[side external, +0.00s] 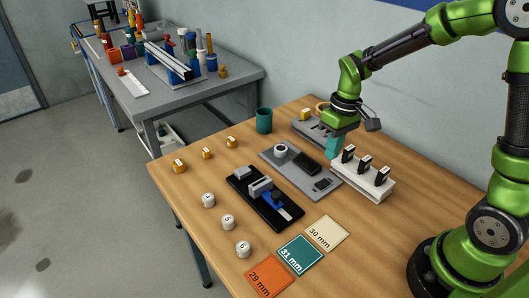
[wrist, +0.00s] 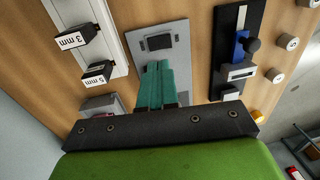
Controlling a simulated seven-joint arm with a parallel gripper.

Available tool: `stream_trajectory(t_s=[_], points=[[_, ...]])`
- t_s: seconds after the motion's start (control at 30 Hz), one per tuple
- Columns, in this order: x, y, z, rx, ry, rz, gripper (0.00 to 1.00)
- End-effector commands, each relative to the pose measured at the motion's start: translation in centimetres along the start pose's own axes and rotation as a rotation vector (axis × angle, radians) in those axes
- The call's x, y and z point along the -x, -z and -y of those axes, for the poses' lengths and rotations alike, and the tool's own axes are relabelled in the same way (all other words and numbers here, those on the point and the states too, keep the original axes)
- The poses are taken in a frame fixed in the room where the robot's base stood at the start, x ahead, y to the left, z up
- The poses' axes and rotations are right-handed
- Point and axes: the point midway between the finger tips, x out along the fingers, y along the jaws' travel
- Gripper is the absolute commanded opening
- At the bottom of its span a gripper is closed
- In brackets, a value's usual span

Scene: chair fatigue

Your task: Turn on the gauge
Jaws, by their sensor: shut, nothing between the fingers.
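My gripper (side external: 333,152) has teal fingers, shut and empty, above the table between this plate and the white rack. In the wrist view my fingertips (wrist: 159,66) overlap the plate and hide part of it. Contact cannot be told.
A white rack (side external: 345,172) with black labelled blocks stands right of the plate. A black fixture (side external: 262,212) with a blue slider lies left. White numbered knobs (side external: 228,222), yellow blocks (side external: 206,153), coloured mm cards (side external: 300,254) and a teal cup (side external: 264,120) stand around.

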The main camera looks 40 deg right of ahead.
Motion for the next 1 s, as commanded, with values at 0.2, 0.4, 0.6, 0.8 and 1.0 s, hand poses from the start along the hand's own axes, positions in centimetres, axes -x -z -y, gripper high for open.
stream_trajectory(t_s=[0.2, 0.4, 0.6, 0.8, 1.0], points=[[4.2, 0.0, 0.0, -0.002, 0.0, -0.003, 0.0], [5.7, 0.0, 0.0, -0.002, 0.0, 0.0, 0.0], [5.9, 0.0, 0.0, -0.001, 0.0, 0.001, 0.0], [5.8, 0.0, -0.1, -0.013, -0.001, -0.002, 0.0], [6.1, -1.7, 0.6, -0.156, 0.004, -0.073, 0.0]])
